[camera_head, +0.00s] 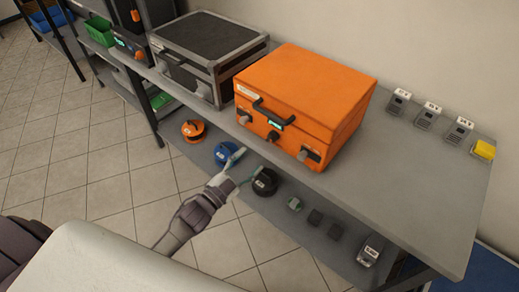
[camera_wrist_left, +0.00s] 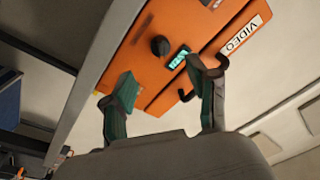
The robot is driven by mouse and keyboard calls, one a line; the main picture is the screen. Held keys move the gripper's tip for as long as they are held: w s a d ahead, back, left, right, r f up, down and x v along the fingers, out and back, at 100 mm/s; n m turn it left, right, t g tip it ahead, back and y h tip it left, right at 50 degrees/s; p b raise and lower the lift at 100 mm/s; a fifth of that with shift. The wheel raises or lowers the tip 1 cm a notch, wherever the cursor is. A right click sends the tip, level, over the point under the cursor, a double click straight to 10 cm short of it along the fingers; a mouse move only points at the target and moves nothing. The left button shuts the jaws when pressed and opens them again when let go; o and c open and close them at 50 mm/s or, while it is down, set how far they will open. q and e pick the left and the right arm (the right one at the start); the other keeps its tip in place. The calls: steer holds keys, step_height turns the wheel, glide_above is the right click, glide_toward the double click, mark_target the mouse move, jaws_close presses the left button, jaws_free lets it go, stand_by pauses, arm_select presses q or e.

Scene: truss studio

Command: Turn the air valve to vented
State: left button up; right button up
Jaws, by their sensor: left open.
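An orange case (camera_head: 305,95) with a black handle stands on the grey bench. Its front carries a small green display (camera_head: 275,123), a dark knob (camera_head: 272,136) below it, a grey knob (camera_head: 243,119) at the left and another grey knob (camera_head: 303,155) at the right. I cannot tell which is the air valve. My left gripper (camera_head: 242,167) is open and empty, in front of and below the case front. In the left wrist view, the black knob (camera_wrist_left: 160,45) shows beyond the open fingers (camera_wrist_left: 160,70), beside the lit display (camera_wrist_left: 180,57). My right gripper is out of view.
A grey case (camera_head: 208,45) stands left of the orange one. Several small grey devices (camera_head: 427,115) and a yellow block (camera_head: 484,149) line the back right. The lower shelf holds orange, blue (camera_head: 228,153) and black reels (camera_head: 265,182). The bench front right (camera_head: 420,210) is clear.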

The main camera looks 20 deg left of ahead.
arm_select(q)
steer(key=shift+v, duration=1.2)
